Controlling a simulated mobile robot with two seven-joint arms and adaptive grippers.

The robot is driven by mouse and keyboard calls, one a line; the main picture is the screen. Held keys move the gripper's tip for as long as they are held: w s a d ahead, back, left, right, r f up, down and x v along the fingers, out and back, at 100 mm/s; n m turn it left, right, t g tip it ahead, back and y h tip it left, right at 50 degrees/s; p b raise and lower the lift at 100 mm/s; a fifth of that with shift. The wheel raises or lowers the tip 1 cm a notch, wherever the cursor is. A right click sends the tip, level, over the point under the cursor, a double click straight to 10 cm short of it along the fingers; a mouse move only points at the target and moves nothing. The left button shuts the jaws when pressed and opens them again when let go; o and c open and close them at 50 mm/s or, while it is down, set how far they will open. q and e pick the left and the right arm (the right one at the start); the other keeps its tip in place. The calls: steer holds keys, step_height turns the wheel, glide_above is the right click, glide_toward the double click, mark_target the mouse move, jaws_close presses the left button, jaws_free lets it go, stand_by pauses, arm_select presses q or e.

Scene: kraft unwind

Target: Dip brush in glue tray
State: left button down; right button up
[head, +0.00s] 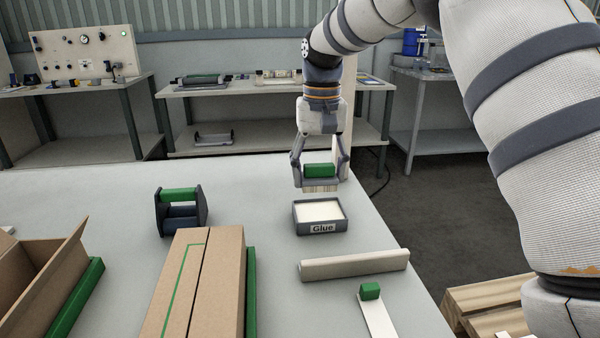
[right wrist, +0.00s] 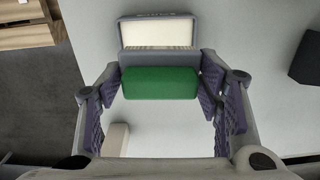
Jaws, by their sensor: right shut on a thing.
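My right gripper (head: 319,179) points down and is shut on the brush (head: 319,170), a green block with pale bristles on its underside. The brush is behind and above the glue tray (head: 320,227), apart from it in the head view. The tray is a dark grey box labelled "Glue" with a white fill, standing on the table. In the right wrist view, the brush's green block (right wrist: 160,83) lies between the fingers (right wrist: 162,92), with the glue tray (right wrist: 157,33) beyond it. My left gripper is not in view.
On the table (head: 270,265), a pale bar (head: 354,264) and a white strip with a green block (head: 370,291) lie in front of the tray. A dark roller holder (head: 181,211), a closed carton (head: 205,285) and an open carton (head: 40,280) are to the left.

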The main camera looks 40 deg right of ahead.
mark_target(319, 212)
steer(key=shift+d+f+n, duration=0.15)
steer(key=shift+d+n, duration=0.1)
steer(key=shift+n, duration=0.05)
steer(key=shift+f, duration=0.35)
steer(key=shift+f+b, duration=0.35)
steer(key=shift+f, duration=1.55)
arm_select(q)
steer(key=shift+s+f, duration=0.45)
arm_select(e)
steer(key=shift+a, duration=0.1)
steer(key=shift+f, duration=0.6)
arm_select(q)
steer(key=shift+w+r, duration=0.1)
arm_select(e)
steer(key=shift+f, duration=0.2)
steer(key=shift+r+p, duration=0.5)
steer(key=shift+r, duration=2.15)
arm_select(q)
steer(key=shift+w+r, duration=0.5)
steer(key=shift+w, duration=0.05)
